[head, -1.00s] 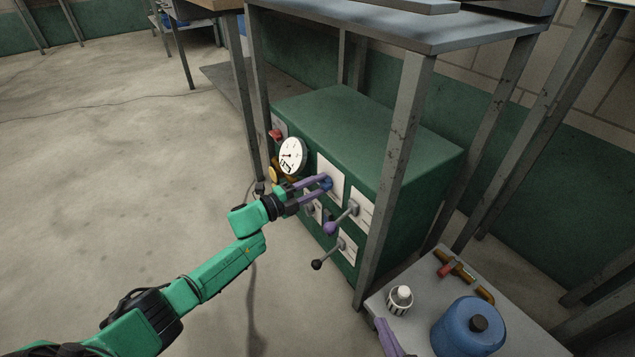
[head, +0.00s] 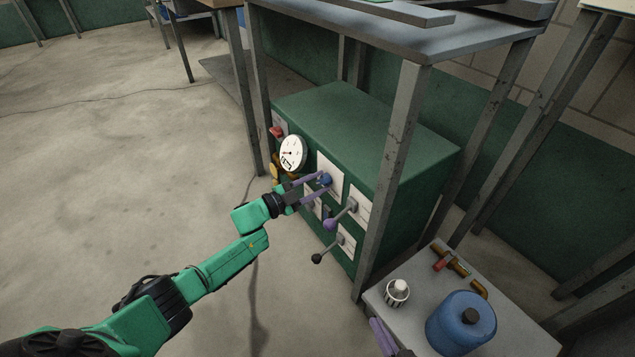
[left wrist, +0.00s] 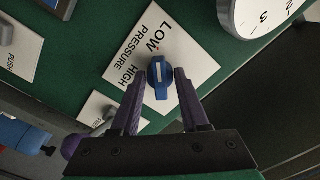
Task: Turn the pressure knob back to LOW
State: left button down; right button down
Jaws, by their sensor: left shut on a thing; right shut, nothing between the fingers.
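The blue pressure knob (head: 326,179) is on a white label plate on the front of the green box. In the left wrist view the knob (left wrist: 160,72) shows a white bar running roughly up and down in the picture, with a small red mark near the word LOW. The plate (left wrist: 195,65) reads LOW, PRESSURE and HIGH. My left gripper (head: 323,184) is at the knob, its purple fingers on either side of it and shut on it. My right gripper (head: 381,337) shows only partly at the bottom, shut and empty, beside the small table.
A round white gauge (head: 293,153) sits left of the knob. A lever with a purple ball (head: 331,224) and one with a black ball (head: 317,258) stick out nearby. A table leg (head: 395,180) stands in front of the box. A blue canister (head: 461,325) stands on the small table.

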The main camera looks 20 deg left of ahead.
dwell(0.4)
pick_arm(q)
jog(key=shift+c, duration=2.1)
grip_release()
pick_arm(e)
jog(key=shift+r, duration=0.1)
pick_arm(q)
jog(key=shift+s+a, duration=0.1)
jog(key=p+v, duration=0.4)
jog(key=v, duration=1)
jog(key=shift+p, duration=0.35)
pick_arm(e)
jog(key=shift+n+g, duration=0.3)
jog(key=shift+g, duration=0.5)
jog(key=r, duration=0.5)
jog(key=shift+d, duration=0.35)
pick_arm(q)
jog(key=shift+s, duration=0.15)
